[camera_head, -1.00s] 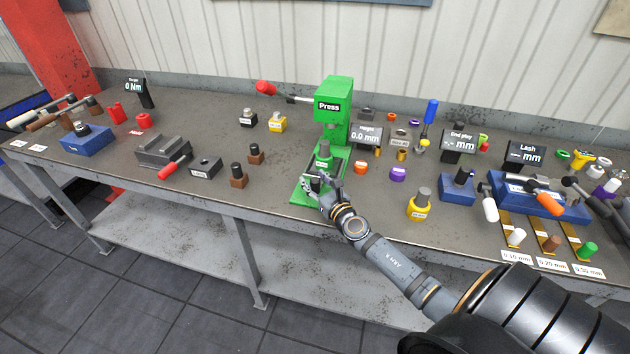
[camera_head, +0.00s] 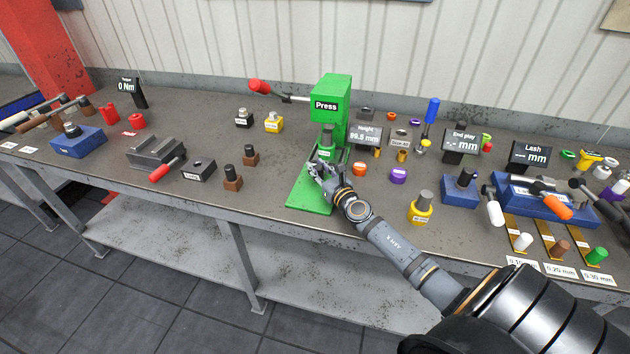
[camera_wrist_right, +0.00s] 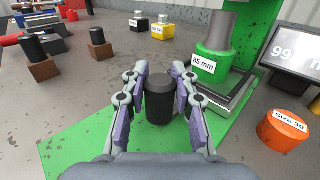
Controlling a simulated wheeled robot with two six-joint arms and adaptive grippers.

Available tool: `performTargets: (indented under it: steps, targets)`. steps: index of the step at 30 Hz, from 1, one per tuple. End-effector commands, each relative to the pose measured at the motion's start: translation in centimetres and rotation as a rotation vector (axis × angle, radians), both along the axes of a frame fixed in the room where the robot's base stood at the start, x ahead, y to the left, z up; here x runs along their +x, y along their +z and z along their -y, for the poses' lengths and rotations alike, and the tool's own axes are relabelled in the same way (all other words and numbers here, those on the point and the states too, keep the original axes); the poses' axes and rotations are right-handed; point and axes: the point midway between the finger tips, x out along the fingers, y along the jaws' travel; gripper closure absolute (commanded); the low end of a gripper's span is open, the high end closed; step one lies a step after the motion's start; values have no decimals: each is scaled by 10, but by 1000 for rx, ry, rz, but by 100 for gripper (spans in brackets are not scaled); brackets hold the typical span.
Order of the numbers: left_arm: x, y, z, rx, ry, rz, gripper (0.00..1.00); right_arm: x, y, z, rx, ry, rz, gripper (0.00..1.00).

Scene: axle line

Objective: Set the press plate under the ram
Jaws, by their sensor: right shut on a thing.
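The green press (camera_head: 331,100) stands upright near the middle of the bench, with a flat green base (camera_head: 305,197) reaching to the front. My right gripper (camera_head: 318,169) is low over this base, just in front of the press. In the right wrist view it is shut on an upright black cylindrical knob (camera_wrist_right: 160,102). What the knob joins below is hidden. Beyond it, a green cylinder with a grey top, labelled 85 mm (camera_wrist_right: 212,62), stands above a grey plate (camera_wrist_right: 238,92) at the press. Whether the knob belongs to this plate I cannot tell. My left gripper is out of view.
The height display (camera_head: 366,135) reads about 99.5 mm beside the press. An orange ring (camera_head: 359,169) and a yellow fixture (camera_head: 420,207) lie right of the base. Brown blocks with black knobs (camera_head: 232,180) and a grey block (camera_head: 198,171) stand left. Bench between them is clear.

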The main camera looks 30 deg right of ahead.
Motion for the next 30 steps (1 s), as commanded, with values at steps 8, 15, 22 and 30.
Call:
performTargets:
  steps: [8,15,22,30]
  targets:
    - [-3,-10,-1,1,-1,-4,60,13,-5,18,5,-2,-8,100]
    - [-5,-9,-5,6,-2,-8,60,12,-4,18,4,-4,-8,70]
    - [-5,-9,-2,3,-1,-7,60,12,-5,18,5,-2,-8,48]
    - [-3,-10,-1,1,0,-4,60,9,-5,17,4,-1,-9,48]
